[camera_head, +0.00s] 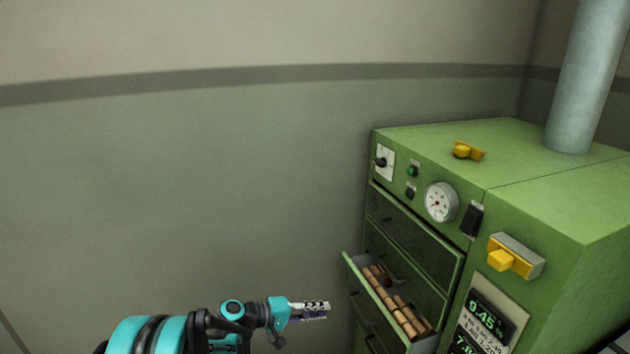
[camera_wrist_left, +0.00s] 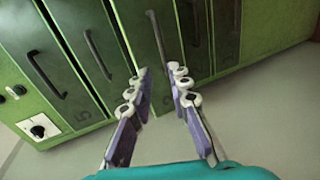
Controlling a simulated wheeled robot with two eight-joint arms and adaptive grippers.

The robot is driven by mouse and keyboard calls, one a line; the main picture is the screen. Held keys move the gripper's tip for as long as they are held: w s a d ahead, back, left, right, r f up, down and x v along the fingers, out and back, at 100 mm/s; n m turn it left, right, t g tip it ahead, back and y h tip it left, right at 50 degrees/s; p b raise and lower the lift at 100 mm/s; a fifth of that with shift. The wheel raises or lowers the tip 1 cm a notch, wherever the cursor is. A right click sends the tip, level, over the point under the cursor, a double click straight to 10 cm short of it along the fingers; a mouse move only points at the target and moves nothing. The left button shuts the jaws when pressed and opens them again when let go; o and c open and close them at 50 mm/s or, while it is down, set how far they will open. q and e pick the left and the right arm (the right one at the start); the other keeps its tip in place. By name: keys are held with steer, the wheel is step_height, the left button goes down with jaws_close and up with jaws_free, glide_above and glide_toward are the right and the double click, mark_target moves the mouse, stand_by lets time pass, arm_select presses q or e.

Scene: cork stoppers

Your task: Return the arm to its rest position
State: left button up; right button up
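My left arm comes in at the bottom of the head view. Its gripper (camera_head: 312,309) is left of the pulled-out drawer (camera_head: 351,268) and apart from it. In the left wrist view the gripper (camera_wrist_left: 160,73) has its two fingers spread, with nothing between them. Several cork stoppers (camera_head: 397,303) lie in the open drawer of the green cabinet (camera_head: 570,210). The wrist view shows drawer fronts with dark handles (camera_wrist_left: 92,55) beyond the fingertips; no corks show there. My right gripper is not in view.
The cabinet's closed upper drawers (camera_head: 415,231) are above the open one. A dial gauge (camera_head: 441,202), a black knob (camera_head: 381,162) and yellow parts (camera_head: 468,151) are on the cabinet. A grey pipe (camera_head: 585,80) rises from its top. The space left of the cabinet is clear up to the wall.

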arm_select(q)
steer(key=s+a+r+m+y, duration=0.1)
steer(key=s+a+r+y, duration=0.25)
steer(key=s, duration=0.35)
steer(key=s+a+r+y, duration=0.3)
steer(key=s+a+r, duration=0.1)
steer(key=s+r, duration=0.15)
steer(key=s+a+f+m+t+y, duration=0.1)
steer(key=s+a+y, duration=0.2)
steer(key=s+a, duration=0.2)
steer(key=s+a+f+m+y, duration=0.1)
steer(key=s+a+y, duration=0.3)
steer(key=s, duration=0.8)
steer(key=shift+s+a+m+t, duration=0.15)
steer(key=shift+a+m+t, duration=0.25)
steer(key=shift+a, duration=0.75)
